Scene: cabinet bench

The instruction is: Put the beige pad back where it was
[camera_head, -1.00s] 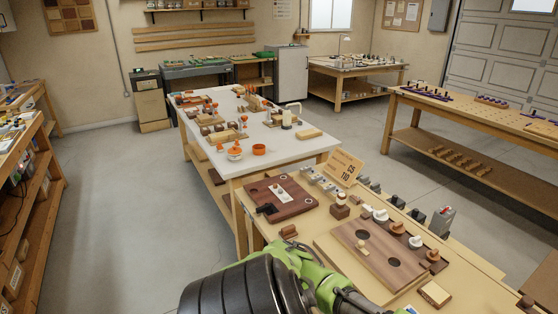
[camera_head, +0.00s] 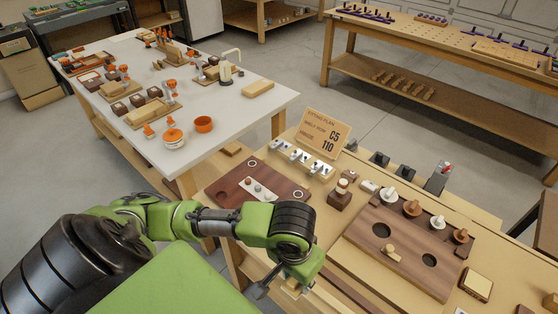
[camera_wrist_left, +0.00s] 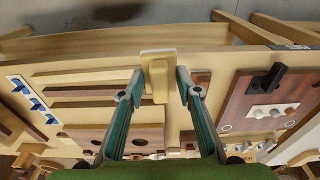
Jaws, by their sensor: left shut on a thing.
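My left gripper (camera_head: 280,287) is low over the near edge of the wooden bench (camera_head: 345,297). In the left wrist view the two fingers (camera_wrist_left: 158,88) are closed on a beige pad (camera_wrist_left: 158,68), one on each side. The pad is paler along its far edge. In the head view the gripper and wrist hide most of the pad. Whether it touches the bench is unclear. My right gripper is not in view.
A dark board (camera_head: 258,188) with a pale plate and knobs lies left of a larger holed board (camera_head: 405,245). A beige-topped block (camera_head: 477,283) sits near the right front. A sign (camera_head: 323,131) stands behind. The white table (camera_head: 215,150) is behind left.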

